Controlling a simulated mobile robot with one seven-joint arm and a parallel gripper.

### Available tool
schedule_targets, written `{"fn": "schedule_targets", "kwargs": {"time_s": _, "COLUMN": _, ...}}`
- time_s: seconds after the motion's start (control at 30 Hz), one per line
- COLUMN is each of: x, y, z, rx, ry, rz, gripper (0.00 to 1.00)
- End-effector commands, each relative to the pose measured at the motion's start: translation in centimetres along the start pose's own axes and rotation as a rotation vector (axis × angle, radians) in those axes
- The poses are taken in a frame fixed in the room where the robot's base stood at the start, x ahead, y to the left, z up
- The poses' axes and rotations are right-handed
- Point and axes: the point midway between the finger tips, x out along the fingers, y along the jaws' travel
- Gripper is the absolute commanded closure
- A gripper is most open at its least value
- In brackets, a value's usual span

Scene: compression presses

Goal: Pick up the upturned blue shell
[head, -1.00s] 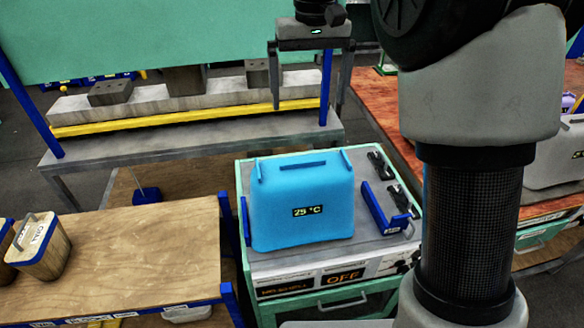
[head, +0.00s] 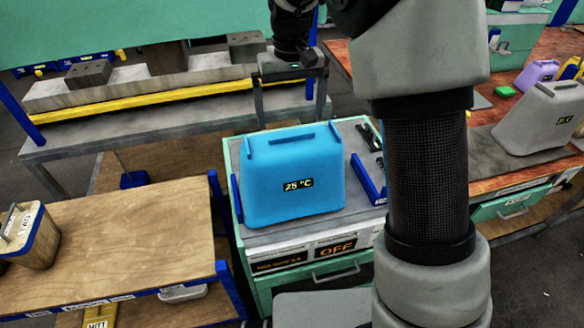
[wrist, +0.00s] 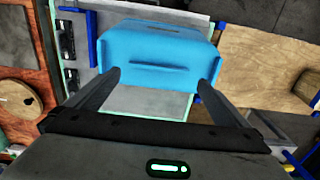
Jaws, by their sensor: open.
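The blue shell (head: 292,178) sits on the grey top of a green-framed cabinet. It has a ridge on its upper face and a small display that seems to read 25 °C. My gripper (head: 291,112) is open above and behind the shell, fingers pointing down. In the wrist view the shell (wrist: 158,58) lies ahead of the gripper (wrist: 160,84), roughly centred between the two spread fingers. I cannot tell whether the fingers touch it.
Blue brackets (head: 367,180) stand beside the shell. A wooden table (head: 120,235) with a canister (head: 32,236) is at left. A press bench (head: 170,125) is behind. A grey shell (head: 540,120) and a purple one (head: 536,74) stand on the right bench.

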Motion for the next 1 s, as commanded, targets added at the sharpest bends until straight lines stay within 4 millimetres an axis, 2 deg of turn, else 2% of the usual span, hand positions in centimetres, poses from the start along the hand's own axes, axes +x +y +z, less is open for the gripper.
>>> {"fn": "schedule_targets", "kwargs": {"time_s": 0.3, "x": 4.4, "y": 0.2, "z": 0.4, "rx": -0.001, "ry": -0.005, "rz": 0.001, "gripper": 0.00}}
{"fn": "schedule_targets", "kwargs": {"time_s": 0.63, "x": 5.0, "y": 0.2, "z": 0.3, "rx": 0.000, "ry": -0.001, "rz": 0.001, "gripper": 0.02}}
{"fn": "schedule_targets", "kwargs": {"time_s": 0.9, "x": 4.9, "y": 0.2, "z": 0.3, "rx": 0.000, "ry": -0.001, "rz": 0.001, "gripper": 0.47}}
{"fn": "schedule_targets", "kwargs": {"time_s": 0.97, "x": 4.9, "y": 0.2, "z": 0.3, "rx": 0.000, "ry": 0.000, "rz": 0.001, "gripper": 0.57}}
{"fn": "schedule_targets", "kwargs": {"time_s": 1.0, "x": 4.9, "y": 0.2, "z": 0.3, "rx": 0.000, "ry": 0.000, "rz": 0.001, "gripper": 0.58}}
